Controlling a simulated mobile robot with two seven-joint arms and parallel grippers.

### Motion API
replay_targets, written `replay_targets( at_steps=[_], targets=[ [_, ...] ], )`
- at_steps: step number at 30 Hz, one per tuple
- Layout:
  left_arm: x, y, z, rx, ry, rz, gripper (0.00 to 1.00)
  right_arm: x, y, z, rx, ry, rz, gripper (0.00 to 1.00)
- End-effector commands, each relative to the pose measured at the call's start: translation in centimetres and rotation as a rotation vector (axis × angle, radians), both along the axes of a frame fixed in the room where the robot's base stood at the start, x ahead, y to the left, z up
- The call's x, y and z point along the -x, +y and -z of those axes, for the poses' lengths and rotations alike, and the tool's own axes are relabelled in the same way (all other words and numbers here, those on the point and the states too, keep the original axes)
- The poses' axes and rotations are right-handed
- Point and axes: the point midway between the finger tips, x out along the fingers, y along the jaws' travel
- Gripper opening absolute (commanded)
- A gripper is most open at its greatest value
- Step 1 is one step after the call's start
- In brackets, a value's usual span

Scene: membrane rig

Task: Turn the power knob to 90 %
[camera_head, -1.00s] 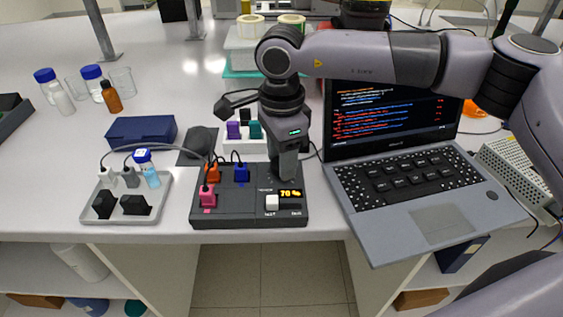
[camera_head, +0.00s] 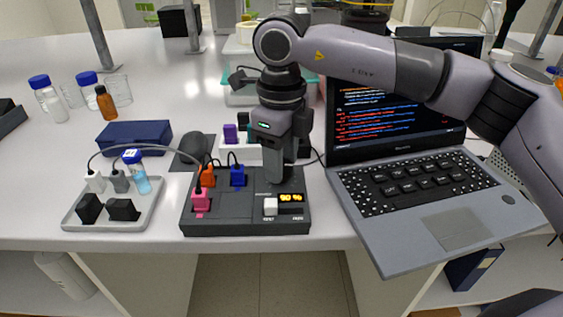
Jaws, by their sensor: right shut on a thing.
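The dark control box (camera_head: 235,217) sits near the front edge of the bench. Its small display (camera_head: 291,198) reads 90 % in orange digits, with a white switch (camera_head: 270,206) beside it. My right gripper (camera_head: 280,180) points down over the box's back right part, just behind the display. It is shut on the power knob, which the fingers hide from view. Pink (camera_head: 201,198), orange (camera_head: 207,176) and blue (camera_head: 237,176) plugs stand in the box's left half. My left gripper is not in view.
An open laptop (camera_head: 460,229) stands close to the box's right side. A grey tray (camera_head: 75,222) with connectors and a blue-capped vial is at left. Cables run from the tray to the plugs.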

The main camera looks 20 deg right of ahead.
Motion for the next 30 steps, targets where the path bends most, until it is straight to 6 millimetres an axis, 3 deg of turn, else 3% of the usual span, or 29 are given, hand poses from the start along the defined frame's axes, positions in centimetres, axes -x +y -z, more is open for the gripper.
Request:
replay_targets(
  at_steps=[12,27,28,30],
  targets=[
    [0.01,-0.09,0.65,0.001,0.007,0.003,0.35,-0.09,0.01,-0.12,-0.001,-0.004,0.168,0.14],
    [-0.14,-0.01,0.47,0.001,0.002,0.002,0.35,-0.11,-0.01,-0.20,-0.002,-0.005,0.185,0.14],
    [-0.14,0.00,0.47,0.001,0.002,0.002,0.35,-0.11,-0.01,-0.20,-0.002,-0.005,0.185,0.51],
    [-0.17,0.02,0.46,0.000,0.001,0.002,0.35,-0.11,-0.01,-0.18,-0.002,-0.005,0.185,0.70]
  ],
)
